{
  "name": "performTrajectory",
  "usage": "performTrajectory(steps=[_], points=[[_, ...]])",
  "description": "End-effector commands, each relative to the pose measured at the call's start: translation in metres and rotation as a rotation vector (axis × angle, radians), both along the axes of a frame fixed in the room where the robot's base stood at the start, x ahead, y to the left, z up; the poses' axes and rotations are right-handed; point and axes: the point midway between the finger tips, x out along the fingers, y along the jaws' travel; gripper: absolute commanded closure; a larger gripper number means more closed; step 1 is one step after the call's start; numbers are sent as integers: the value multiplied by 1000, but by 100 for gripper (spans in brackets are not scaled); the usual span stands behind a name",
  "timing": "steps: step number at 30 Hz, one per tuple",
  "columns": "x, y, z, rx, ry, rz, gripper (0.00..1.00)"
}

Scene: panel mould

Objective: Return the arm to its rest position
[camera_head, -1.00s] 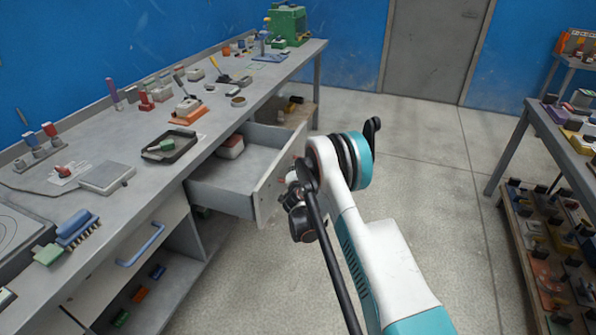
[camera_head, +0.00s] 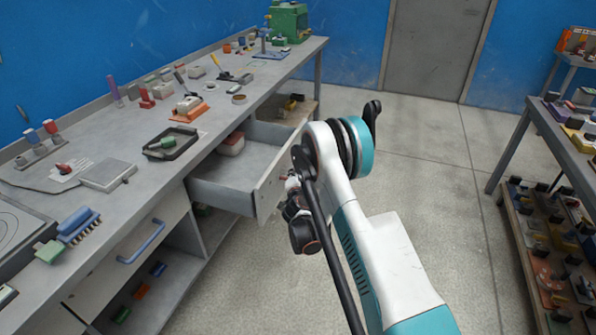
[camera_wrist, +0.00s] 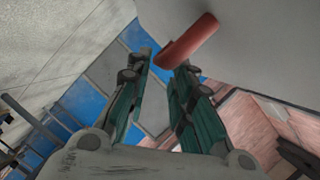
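My arm (camera_head: 375,250) reaches up and forward at the right of the open drawer (camera_head: 282,170) in the head view. My gripper is mostly hidden behind my own arm links there. In the wrist view my gripper (camera_wrist: 163,62) shows two dark green fingers with a gap between them, and nothing is held. A red cylindrical bar (camera_wrist: 188,40), seemingly a handle, stands on a pale panel close beyond the fingertips. The bar lies off to the right of the gap. Whether a finger touches it I cannot tell.
The workbench (camera_head: 215,115) runs along the blue wall, with a tray (camera_head: 172,143) and several tools. The open drawer juts out and holds a red and white box (camera_head: 232,143). A shelf rack (camera_head: 520,190) stands at right. The floor between is clear.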

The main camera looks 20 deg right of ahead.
Motion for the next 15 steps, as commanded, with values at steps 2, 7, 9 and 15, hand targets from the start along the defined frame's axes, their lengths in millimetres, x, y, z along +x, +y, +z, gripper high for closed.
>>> performTrajectory(steps=[2, 7, 9, 15], points=[[-8, 2, 2, -1, 0, 0, 79], [-14, 4, 3, -1, 0, 0, 79], [-14, 4, 3, -1, 0, 0, 79], [-14, 4, 3, -1, 0, 0, 79]])
